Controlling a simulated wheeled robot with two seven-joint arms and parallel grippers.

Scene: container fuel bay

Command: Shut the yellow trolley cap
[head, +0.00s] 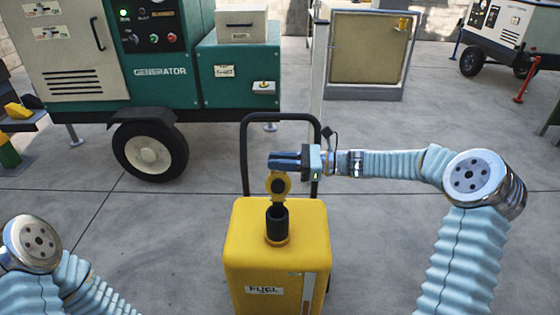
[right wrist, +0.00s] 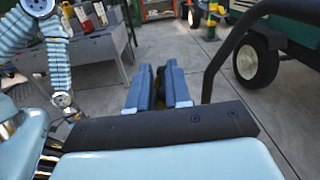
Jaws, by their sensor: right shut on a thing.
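The yellow fuel trolley (head: 262,240) stands upright in the lower middle of the head view. Its black filler neck (head: 277,222) rises from the top. The round yellow cap (head: 278,186) stands raised on edge above the neck, so the neck is uncapped. My right gripper (head: 274,162) reaches in from the right and is shut on the cap's upper part. In the right wrist view the fingers (right wrist: 159,80) are close together, with a dark part and a little yellow between them; the cap is mostly hidden there. My left arm shows at the lower left; its gripper is not visible.
The trolley's black handle (head: 246,140) arches up behind the cap, close to my right gripper. A green generator (head: 160,92) with a wheel (head: 150,151) stands behind to the left. A beige cabinet (head: 365,50) stands at the back. Concrete floor is clear around the trolley.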

